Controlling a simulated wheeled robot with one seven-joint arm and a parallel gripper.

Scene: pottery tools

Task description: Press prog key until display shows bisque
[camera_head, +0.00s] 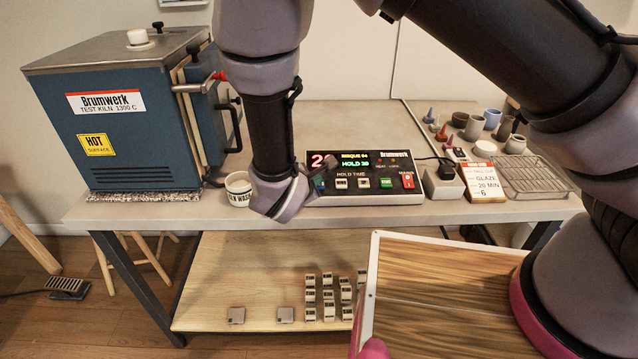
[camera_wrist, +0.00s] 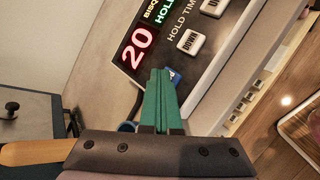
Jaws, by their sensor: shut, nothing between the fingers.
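The controller (camera_head: 365,200) lies on the bench, its dark panel facing up. Its display (camera_head: 354,160) reads BISQUE 04 in yellow with a green HOLD line below. Red digits at left read 20 in the wrist view (camera_wrist: 138,47). My gripper (camera_head: 325,170) is at the panel's left end; its green fingers (camera_wrist: 160,75) are shut and empty. The fingertips are over or beside a small blue key (camera_wrist: 175,77), which they partly cover; its label is hidden, and I cannot tell whether they touch it. A DOWN key (camera_wrist: 190,41) is to its right.
A blue kiln (camera_head: 140,125) stands at left on the bench, with a white cup (camera_head: 237,184) close behind my wrist.

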